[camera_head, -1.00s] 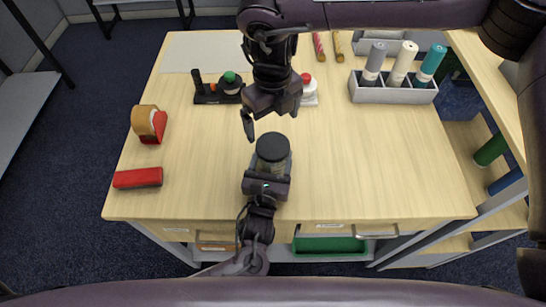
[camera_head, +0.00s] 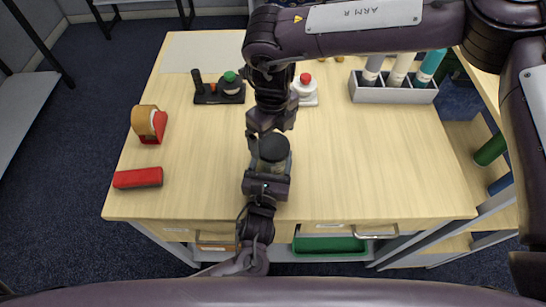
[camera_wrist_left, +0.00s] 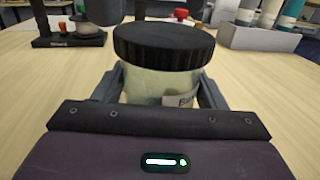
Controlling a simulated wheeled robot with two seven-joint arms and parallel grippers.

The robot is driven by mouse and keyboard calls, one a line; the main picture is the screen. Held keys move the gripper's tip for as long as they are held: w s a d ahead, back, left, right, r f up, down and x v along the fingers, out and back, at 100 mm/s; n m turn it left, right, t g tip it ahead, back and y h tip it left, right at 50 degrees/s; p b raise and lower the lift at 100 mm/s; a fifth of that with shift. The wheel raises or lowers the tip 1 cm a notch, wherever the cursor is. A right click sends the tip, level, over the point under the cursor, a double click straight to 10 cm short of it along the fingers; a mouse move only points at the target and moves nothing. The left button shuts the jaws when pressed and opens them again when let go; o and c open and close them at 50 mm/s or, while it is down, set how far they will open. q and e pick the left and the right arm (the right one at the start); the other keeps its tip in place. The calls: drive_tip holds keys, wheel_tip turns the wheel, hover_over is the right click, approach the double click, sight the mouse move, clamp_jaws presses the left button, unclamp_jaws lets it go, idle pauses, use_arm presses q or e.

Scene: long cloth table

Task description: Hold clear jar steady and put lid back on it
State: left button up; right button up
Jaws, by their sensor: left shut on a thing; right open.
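The clear jar (camera_wrist_left: 150,90) stands upright in the left wrist view, with pale contents and a partly hidden label. The black ribbed lid (camera_wrist_left: 163,45) sits level on top of it; whether it is screwed tight cannot be told. In the head view the lid (camera_head: 273,148) covers most of the jar. My left gripper (camera_head: 268,172) is shut around the jar's sides, and its fingers show on both sides in the left wrist view (camera_wrist_left: 160,90). My right gripper (camera_head: 270,136) is open just behind and above the lid, with one finger near the lid's left edge.
A red stapler-like block (camera_head: 138,178) and a tape dispenser (camera_head: 150,122) lie at the left. A black stamp stand (camera_head: 218,95), a white red-topped bottle (camera_head: 306,88) and a grey bottle rack (camera_head: 393,92) stand at the back. The table's right side (camera_head: 390,160) is clear.

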drive_tip(key=shift+f, duration=1.35)
drive_tip(key=shift+c, duration=0.3)
drive_tip(key=c, duration=0.9)
drive_tip(key=shift+m, duration=0.9)
drive_tip(key=shift+c, duration=0.2)
drive_tip(key=o, duration=1.1)
drive_tip(key=shift+o, duration=0.2)
wheel_tip(320, 180, up, 12)
use_arm(q)
drive_tip(key=o, duration=2)
drive_tip(key=shift+c, duration=0.2)
